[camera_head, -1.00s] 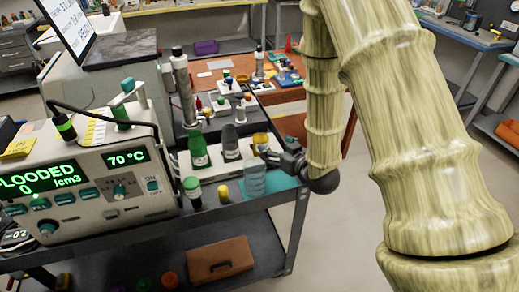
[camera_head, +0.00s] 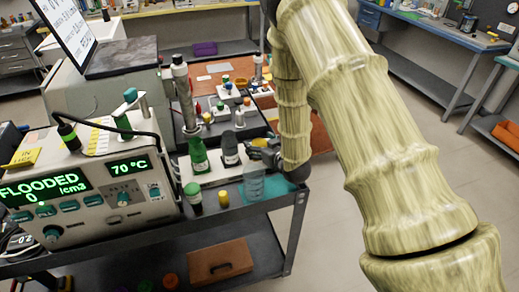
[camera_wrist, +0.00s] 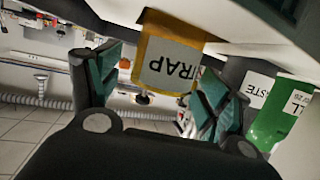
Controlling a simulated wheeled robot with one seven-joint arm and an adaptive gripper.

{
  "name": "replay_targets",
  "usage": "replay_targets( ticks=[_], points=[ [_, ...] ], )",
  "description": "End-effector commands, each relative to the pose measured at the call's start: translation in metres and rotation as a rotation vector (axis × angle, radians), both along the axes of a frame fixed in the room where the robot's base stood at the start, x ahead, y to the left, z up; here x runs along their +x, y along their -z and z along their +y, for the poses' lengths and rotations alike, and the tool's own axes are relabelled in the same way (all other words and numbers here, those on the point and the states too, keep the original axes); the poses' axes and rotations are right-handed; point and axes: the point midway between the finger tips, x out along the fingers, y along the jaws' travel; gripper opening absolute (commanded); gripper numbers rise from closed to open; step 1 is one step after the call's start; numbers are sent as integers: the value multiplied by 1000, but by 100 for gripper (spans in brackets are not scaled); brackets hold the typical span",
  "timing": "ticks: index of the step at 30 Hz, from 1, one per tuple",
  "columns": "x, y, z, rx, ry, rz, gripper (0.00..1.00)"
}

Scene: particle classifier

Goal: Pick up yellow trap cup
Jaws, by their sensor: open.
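The yellow trap cup (camera_wrist: 170,52) shows in the wrist view with a white label reading TRAP, upside down in that picture. It lies between the two dark teal fingers of my gripper (camera_wrist: 156,88), with visible space on the left side. The fingers are apart; contact with the right finger is unclear. In the head view my gripper (camera_head: 262,154) is at the right end of the white rack (camera_head: 222,172), and the cup is mostly hidden behind it.
A green bottle (camera_head: 198,154) and a grey bottle (camera_head: 230,147) stand just left of my gripper. A clear container (camera_head: 254,182) stands in front. A green-capped dark vial (camera_head: 193,193) and a yellow-capped vial (camera_head: 223,197) stand near the front-left. A control box (camera_head: 95,185) stands further left.

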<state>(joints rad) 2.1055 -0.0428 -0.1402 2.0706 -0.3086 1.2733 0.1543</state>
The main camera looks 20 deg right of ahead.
Motion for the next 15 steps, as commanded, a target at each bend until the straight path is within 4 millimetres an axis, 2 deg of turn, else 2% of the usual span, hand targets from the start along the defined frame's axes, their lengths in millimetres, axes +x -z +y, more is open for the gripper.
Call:
replay_targets(
  ticks=[9,11,15],
  points=[
    [4,2,1,1,0,1,78],
    [5,2,1,0,1,1,69],
    [4,2,1,1,0,1,44]
  ],
)
